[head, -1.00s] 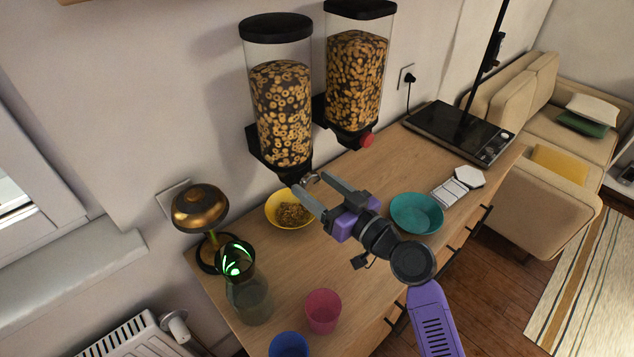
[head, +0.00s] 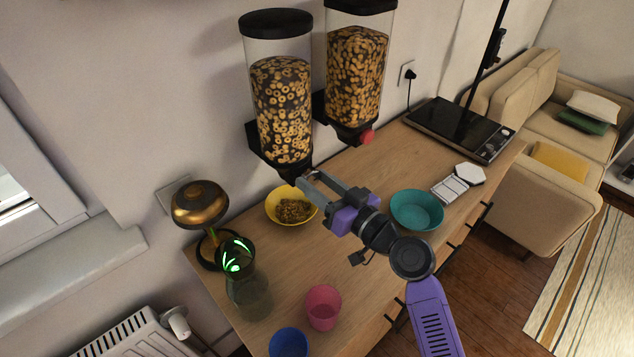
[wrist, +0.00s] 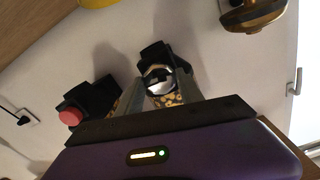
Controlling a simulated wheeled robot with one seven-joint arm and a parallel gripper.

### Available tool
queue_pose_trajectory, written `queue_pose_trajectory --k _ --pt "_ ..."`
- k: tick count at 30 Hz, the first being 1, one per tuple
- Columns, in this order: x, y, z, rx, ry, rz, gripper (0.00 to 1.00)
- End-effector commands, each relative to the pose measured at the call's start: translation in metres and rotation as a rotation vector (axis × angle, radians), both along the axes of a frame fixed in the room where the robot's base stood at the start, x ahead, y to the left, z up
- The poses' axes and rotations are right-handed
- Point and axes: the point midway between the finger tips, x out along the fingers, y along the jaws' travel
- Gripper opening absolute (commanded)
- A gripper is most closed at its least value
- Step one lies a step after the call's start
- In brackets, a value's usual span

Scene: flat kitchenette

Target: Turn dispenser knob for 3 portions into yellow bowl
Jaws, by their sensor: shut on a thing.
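The left cereal dispenser (head: 282,110) hangs on the wall, filled with ring cereal under a black lid. Its shiny silver knob (wrist: 158,79) shows between my fingers in the wrist view. My gripper (head: 309,179) is shut on this knob, just below the container at its front. The yellow bowl (head: 279,198) stands upright on the wooden counter beneath the dispenser outlet, with a heap of cereal in it. Its edge also shows at the top of the wrist view (wrist: 96,3). The fingers partly hide the knob in the head view.
A second dispenser (head: 356,75) with a red knob (head: 366,137) hangs to the right. A teal bowl (head: 417,201), brass lamp (head: 200,205), glass carafe (head: 248,290), pink cup (head: 323,306) and blue cup (head: 289,343) stand around on the counter (head: 283,258).

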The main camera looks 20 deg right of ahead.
Motion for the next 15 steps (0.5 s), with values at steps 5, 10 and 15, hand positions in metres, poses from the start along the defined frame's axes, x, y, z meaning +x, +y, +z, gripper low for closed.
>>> queue_pose_trajectory --k 5,10,15 --pt "-0.0001 -0.0014 -0.0004 0.112 0.035 -0.002 0.03" --pt "0.0000 -0.0017 0.0000 0.257 0.082 -0.002 0.03" --pt "0.0001 -0.0020 0.0003 0.412 0.132 -0.003 0.03"
